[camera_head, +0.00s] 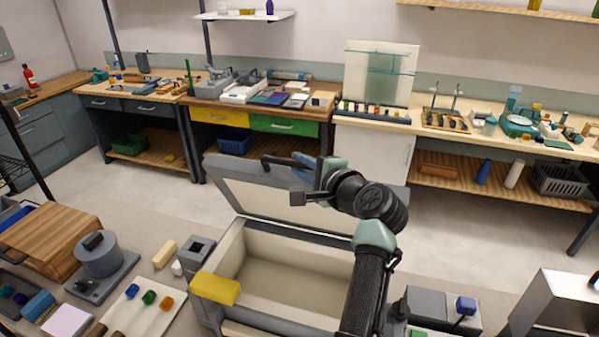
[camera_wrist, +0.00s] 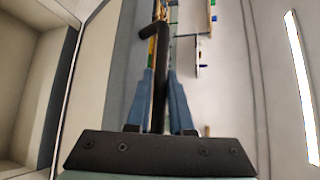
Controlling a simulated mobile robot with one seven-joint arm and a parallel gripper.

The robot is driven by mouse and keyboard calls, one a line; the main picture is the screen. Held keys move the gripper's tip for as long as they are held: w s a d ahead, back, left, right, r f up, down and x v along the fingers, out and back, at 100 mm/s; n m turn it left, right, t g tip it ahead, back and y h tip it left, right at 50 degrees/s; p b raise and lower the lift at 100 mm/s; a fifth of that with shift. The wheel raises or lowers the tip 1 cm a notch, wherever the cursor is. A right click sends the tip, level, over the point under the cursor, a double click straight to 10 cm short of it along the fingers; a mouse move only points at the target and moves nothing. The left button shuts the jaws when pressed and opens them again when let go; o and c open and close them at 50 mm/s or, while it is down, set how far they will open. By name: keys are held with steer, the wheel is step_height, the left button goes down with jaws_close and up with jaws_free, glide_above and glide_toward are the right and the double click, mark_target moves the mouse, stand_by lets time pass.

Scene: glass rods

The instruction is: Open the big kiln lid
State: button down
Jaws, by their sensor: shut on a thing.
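The big kiln (camera_head: 232,252) is a grey box with a cream interior, standing in the front middle of the head view. Its lid (camera_head: 258,198) is raised and tilted up at the far side, so the empty-looking chamber shows. My gripper (camera_head: 308,164) is at the top edge of the lid. In the wrist view the blue fingers (camera_wrist: 160,85) are shut on the black lid handle (camera_wrist: 159,60), which lies between them. The lid (camera_wrist: 90,95) and the chamber also show at the left of the wrist view. My arm hides the kiln's right side and part of the lid.
A yellow block (camera_head: 215,288) sits at the kiln's front left corner. A grey hot plate with a pot (camera_head: 100,255) and a white tray (camera_head: 143,312) lie to the left. Open floor (camera_head: 180,205) separates the kiln from the back benches (camera_head: 255,105).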

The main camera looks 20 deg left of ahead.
steer(key=shift+f, duration=0.1)
stand_by(0.3)
steer(key=c, duration=0.8)
jaws_free()
steer(key=shift+d, duration=0.1)
steer(key=b+v, duration=0.4)
steer(key=v, duration=0.8)
steer(key=shift+s+d, duration=0.25)
steer(key=shift+s, duration=0.05)
